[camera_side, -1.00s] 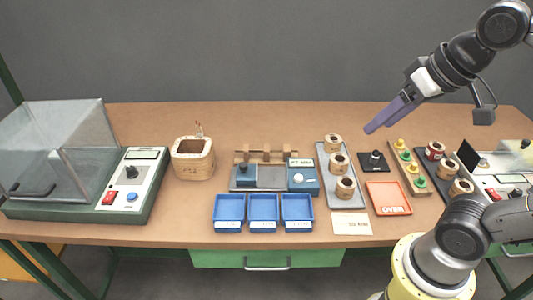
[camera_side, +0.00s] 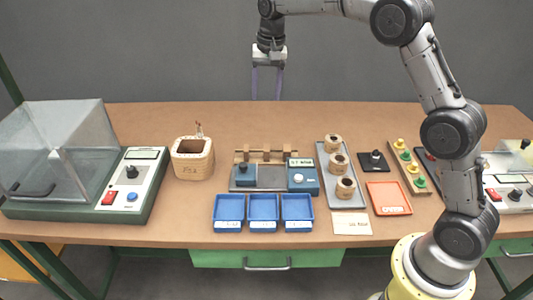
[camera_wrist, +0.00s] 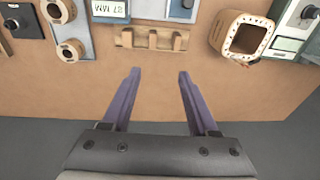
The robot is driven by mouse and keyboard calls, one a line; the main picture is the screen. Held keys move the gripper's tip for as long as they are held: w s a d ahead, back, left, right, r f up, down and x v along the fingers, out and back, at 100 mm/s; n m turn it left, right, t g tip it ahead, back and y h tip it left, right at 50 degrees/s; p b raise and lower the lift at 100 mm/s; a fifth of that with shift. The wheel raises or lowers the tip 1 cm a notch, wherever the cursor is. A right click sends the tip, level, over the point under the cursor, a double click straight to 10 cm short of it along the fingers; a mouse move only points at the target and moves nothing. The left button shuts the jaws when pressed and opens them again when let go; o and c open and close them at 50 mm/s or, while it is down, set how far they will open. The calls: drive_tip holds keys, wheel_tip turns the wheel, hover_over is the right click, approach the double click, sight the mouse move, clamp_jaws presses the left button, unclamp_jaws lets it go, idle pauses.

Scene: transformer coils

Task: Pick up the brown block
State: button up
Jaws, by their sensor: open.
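Two brown things fit the task's name, and I cannot tell which is meant. One is a light-brown hollow block (camera_side: 193,160) with a dark square opening, left of centre on the table; it also shows at the upper right of the wrist view (camera_wrist: 218,36). The other is a low notched wooden piece (camera_side: 266,155) behind the blue tester; the wrist view shows it (camera_wrist: 152,42) ahead of my fingers. My gripper (camera_side: 266,97) is open and empty, pointing down above the table's back edge. In the wrist view my gripper (camera_wrist: 160,72) has bare table between its fingers.
The blue tester (camera_side: 305,178), blue trays (camera_side: 263,228) and a grey tray (camera_side: 333,198) with round spools fill the middle. A clear-hooded machine (camera_side: 130,210) stands left. A red-orange tray (camera_side: 388,211) lies right. Bare table lies along the back edge.

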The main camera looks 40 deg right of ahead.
drive_tip(key=g, duration=0.1)
hover_over(267, 148)
drive_tip(key=f, duration=1.5)
drive_tip(key=shift+a+f, duration=0.1)
drive_tip(key=shift+a, duration=0.1)
drive_tip(key=shift+w+d+f, duration=0.1)
drive_tip(key=shift+d+f, duration=0.05)
drive_tip(key=shift+f, duration=1.45)
drive_tip(key=shift+w+d+f, duration=0.1)
drive_tip(key=shift+f, duration=1.45)
clamp_jaws()
